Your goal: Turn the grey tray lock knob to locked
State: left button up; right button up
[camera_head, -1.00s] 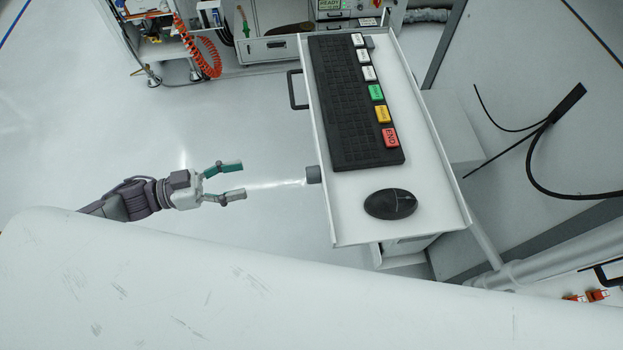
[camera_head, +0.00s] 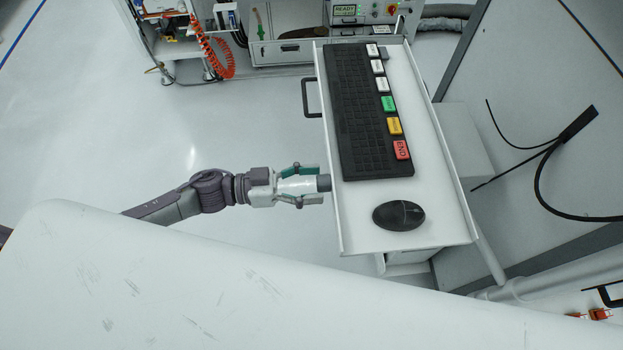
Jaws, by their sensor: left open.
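The grey tray lock knob (camera_head: 325,183) sticks out from the left side of the white tray (camera_head: 437,190). My left gripper (camera_head: 314,185) comes in from the left and is level with the knob. Its green-backed upper finger is just above the knob's outer end and its lower finger just below. The jaws are open, with the knob's end at or between the fingertips; I cannot tell if they touch it. The knob's turn position is too small to read. My right gripper is not in view.
A black keyboard (camera_head: 365,120) with coloured keys and a black mouse (camera_head: 399,215) lie on the tray. A black handle (camera_head: 306,98) juts from the tray's left side, above the knob. The floor left of the tray is clear.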

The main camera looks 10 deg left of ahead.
pick_arm(q)
jog(key=shift+d, duration=0.1)
jog(key=c, duration=1.1)
jog(key=shift+c, duration=0.2)
jog(key=shift+m, duration=0.3)
jog(key=shift+f+m+b, duration=0.15)
jog(key=shift+m+b, duration=1.75)
jog(key=shift+m, duration=6.7)
